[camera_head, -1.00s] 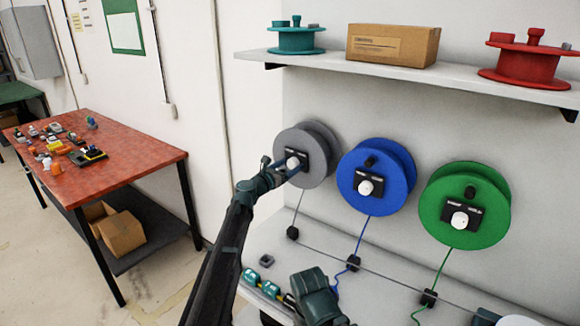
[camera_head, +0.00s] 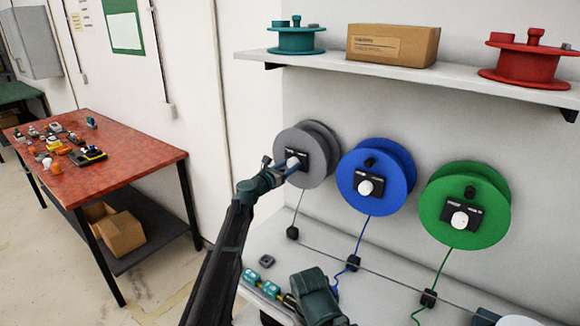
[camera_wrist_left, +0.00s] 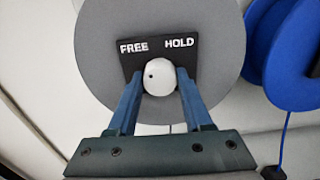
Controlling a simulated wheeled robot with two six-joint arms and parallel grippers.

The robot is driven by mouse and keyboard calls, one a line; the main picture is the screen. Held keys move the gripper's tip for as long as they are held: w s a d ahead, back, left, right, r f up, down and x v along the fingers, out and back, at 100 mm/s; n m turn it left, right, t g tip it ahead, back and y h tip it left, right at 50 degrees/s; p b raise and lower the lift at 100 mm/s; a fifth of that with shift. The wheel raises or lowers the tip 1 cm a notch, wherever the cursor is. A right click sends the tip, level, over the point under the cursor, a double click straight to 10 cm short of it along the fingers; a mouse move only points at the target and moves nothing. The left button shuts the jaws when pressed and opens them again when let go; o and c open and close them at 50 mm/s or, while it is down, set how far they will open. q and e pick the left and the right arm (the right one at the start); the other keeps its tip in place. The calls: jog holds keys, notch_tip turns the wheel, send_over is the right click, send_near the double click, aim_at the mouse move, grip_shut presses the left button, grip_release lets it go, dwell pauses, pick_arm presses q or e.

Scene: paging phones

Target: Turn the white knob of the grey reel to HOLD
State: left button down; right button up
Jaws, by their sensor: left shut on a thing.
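The grey reel (camera_head: 319,140) hangs on the wall panel, left of the blue reel. Its black plate (camera_wrist_left: 135,63) reads FREE on the left and HOLD on the right in the left wrist view. The white knob (camera_wrist_left: 159,80) sits below the words. Its small dark dot lies left of the knob's middle, on the FREE side. My left gripper (camera_wrist_left: 158,91) is shut on the knob, one blue finger on each side; it also shows in the head view (camera_head: 290,165). My right gripper seems to be the dark teal block (camera_head: 315,294) low in the head view; its fingertips are hidden.
A blue reel (camera_head: 372,160) and a green reel (camera_head: 449,213) hang to the right, each with its own white knob. A shelf (camera_head: 415,74) above holds a teal reel, a cardboard box and a red reel. A red-topped table (camera_head: 130,165) stands at left.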

pick_arm(q)
jog(key=m, duration=0.8)
jog(key=shift+m, duration=0.3)
jog(key=m, duration=0.4)
jog(key=shift+m, duration=2.5)
jog(key=shift+s, duration=0.1)
jog(key=shift+c, duration=1.6)
grip_release()
